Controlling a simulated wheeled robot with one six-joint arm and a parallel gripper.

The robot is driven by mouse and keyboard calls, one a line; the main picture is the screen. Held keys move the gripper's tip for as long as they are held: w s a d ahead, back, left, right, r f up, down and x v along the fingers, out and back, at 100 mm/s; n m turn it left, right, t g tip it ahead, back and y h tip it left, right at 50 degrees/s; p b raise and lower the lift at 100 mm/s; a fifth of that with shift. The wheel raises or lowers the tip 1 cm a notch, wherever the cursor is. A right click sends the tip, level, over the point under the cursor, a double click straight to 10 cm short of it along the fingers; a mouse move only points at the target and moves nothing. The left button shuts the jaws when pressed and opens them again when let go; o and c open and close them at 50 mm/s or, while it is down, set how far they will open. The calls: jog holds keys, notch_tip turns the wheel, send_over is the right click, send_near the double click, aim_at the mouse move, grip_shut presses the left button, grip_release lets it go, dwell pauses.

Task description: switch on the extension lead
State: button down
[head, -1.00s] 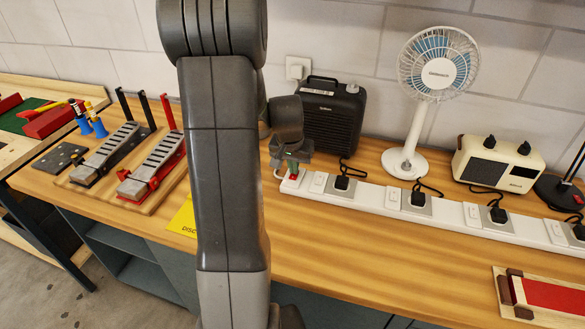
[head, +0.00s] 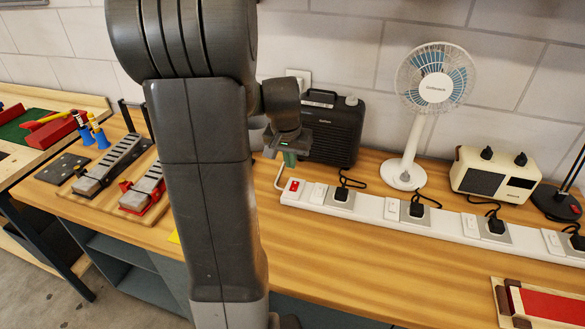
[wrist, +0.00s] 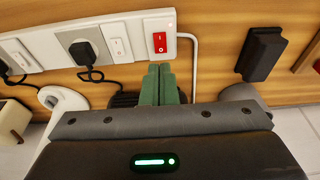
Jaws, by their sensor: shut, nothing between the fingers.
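The extension lead (head: 375,208) is a long white strip on the bench, with a row of sockets and small white switches. Its red rocker switch (head: 293,186) is at the left end; it also shows in the wrist view (wrist: 160,42), bright red with white marks. I cannot tell from its tilt which way it is set. My gripper (head: 290,158) is shut and empty, above and a little behind the red switch, apart from it. In the wrist view its green fingers (wrist: 160,70) lie together just below the switch.
A black heater (head: 332,130) stands behind my gripper. A white fan (head: 408,172) and a cream radio (head: 495,174) stand behind the lead. Black plugs (head: 341,194) with cables sit in the sockets. A dark block (wrist: 262,55) lies right in the wrist view.

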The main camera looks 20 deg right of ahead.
jog(key=r, duration=0.1)
jog(key=s+r, duration=0.1)
jog(key=a+r, duration=0.1)
jog(key=shift+s+a+r, duration=0.1)
jog(key=shift+s+r, duration=0.2)
jog(key=shift+r, duration=0.1)
jog(key=shift+f, duration=0.1)
send_over(293, 189)
jog(key=x, duration=0.2)
jog(key=s+x, duration=0.1)
jog(key=x, duration=0.2)
jog(key=a+p+x, duration=0.1)
jog(key=x, duration=0.2)
jog(key=shift+s+f, duration=0.2)
jog(key=shift+f, duration=0.15)
jog(key=shift+w+f+b, duration=0.1)
jog(key=shift+f+b, duration=0.1)
jog(key=shift+b, duration=0.6)
jog(key=shift+a+b, duration=0.1)
jog(key=shift+b, duration=0.55)
jog(key=shift+r, duration=0.7)
jog(key=shift+s+a+r, duration=0.1)
jog(key=shift+s+r, duration=0.2)
jog(key=shift+r, duration=0.05)
